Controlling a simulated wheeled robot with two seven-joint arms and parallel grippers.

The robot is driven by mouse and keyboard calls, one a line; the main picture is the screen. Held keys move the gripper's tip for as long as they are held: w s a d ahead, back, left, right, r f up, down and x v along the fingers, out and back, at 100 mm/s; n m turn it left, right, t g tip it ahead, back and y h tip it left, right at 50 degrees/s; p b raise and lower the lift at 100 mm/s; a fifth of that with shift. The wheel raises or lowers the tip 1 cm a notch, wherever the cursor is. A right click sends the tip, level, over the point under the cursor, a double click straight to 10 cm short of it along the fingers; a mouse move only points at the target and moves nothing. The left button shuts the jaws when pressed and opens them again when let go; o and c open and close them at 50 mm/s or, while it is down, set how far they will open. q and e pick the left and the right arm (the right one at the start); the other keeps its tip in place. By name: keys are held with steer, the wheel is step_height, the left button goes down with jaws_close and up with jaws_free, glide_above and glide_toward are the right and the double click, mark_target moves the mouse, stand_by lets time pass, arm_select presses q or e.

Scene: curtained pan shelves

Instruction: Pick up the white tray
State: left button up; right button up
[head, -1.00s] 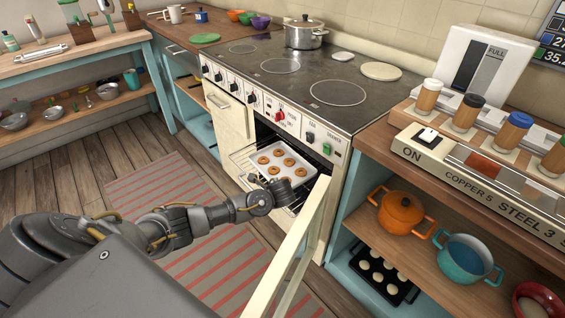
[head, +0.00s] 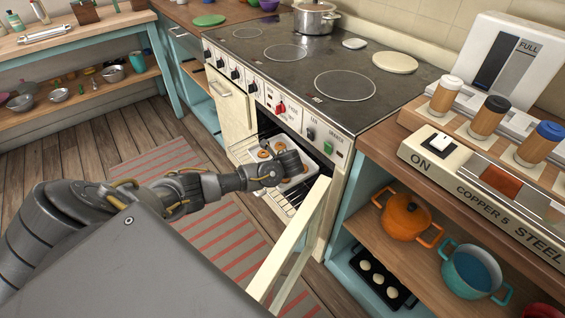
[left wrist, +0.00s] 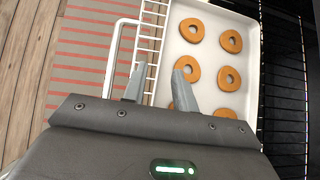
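The white tray (left wrist: 210,56) holds several brown ring-shaped pastries. It lies on a wire rack at the open oven, and in the head view my left gripper (head: 287,165) covers part of it. In the left wrist view, my left gripper (left wrist: 159,72) has its two fingers apart with nothing clamped between them. The tray's left rim runs between the fingertips, with one finger over the rack and the other over the tray. I cannot tell how high the fingertips are above the rim. My right gripper is not in view.
The wire rack (left wrist: 147,50) sticks out beside the tray. The stove top (head: 325,62) is above. A shelf with an orange pot (head: 406,216) and a teal pot (head: 470,270) stands at right.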

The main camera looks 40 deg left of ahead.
arm_select(q)
steer(key=shift+f, duration=0.15)
steer(key=x, duration=0.4)
steer(key=shift+w+a+f, duration=0.1)
steer(key=shift+f, duration=0.2)
steer(key=shift+a+f, duration=0.15)
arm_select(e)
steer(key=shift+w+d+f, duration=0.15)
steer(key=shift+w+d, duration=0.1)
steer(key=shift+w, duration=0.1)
arm_select(q)
steer(key=shift+c, duration=0.2)
jaws_close()
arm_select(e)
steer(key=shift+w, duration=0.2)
arm_select(q)
steer(key=shift+w, duration=0.1)
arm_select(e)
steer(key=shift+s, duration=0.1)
